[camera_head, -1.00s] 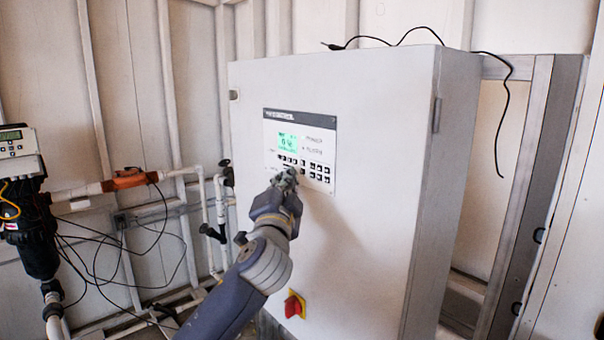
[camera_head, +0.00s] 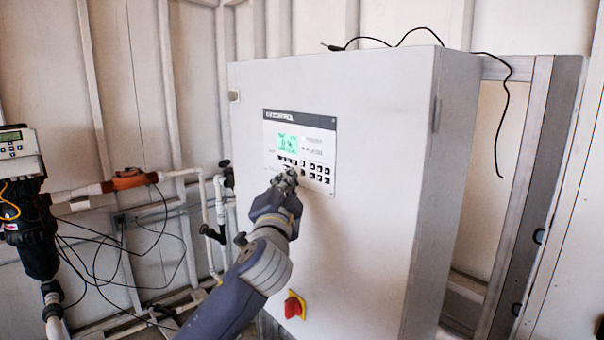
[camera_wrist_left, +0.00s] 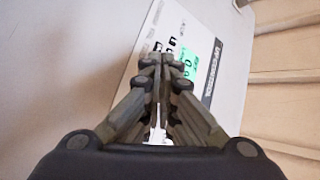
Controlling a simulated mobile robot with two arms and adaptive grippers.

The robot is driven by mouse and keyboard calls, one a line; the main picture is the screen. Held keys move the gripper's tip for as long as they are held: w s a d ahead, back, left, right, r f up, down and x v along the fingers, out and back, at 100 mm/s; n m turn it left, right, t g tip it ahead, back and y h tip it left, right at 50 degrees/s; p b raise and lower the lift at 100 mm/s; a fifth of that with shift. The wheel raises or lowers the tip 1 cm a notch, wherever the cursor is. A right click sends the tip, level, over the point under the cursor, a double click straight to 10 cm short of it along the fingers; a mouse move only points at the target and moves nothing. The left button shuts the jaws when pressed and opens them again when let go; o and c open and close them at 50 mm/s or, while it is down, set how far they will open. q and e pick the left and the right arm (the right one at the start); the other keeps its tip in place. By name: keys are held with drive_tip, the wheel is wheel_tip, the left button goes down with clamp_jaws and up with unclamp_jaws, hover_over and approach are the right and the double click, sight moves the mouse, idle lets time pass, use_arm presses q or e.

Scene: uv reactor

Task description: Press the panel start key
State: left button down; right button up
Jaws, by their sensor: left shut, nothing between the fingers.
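The control panel (camera_head: 322,150) is a pale plate with a dark header strip on the front of a white cabinet. It has a lit green display (camera_head: 288,143) and rows of small black keys (camera_head: 318,172) below it. My left gripper (camera_head: 287,176) is shut and empty, with its tips at the lower left part of the keys and covering some of them. In the left wrist view the shut fingertips (camera_wrist_left: 160,60) lie over the keypad beside the green display (camera_wrist_left: 190,70). I cannot tell whether they touch a key. My right gripper is not in view.
The white cabinet (camera_head: 380,200) fills the middle, with a red and yellow rotary switch (camera_head: 295,305) low on its front. Pipes and a black filter unit with a controller (camera_head: 22,150) stand at the left. A black cable (camera_head: 390,42) runs over the cabinet top.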

use_arm(q)
drive_tip(key=shift+d, duration=0.1)
drive_tip(key=shift+w+d, duration=0.25)
drive_tip(key=shift+d, duration=0.05)
drive_tip(key=shift+w+d, duration=0.1)
drive_tip(key=shift+d, duration=0.05)
idle(0.6)
drive_tip(key=shift+s+a, duration=0.4)
drive_tip(key=shift+a, duration=0.2)
drive_tip(key=s+a, duration=0.1)
drive_tip(key=a, duration=0.1)
drive_tip(key=s+a+p, duration=0.1)
drive_tip(key=s+a, duration=0.1)
idle(0.6)
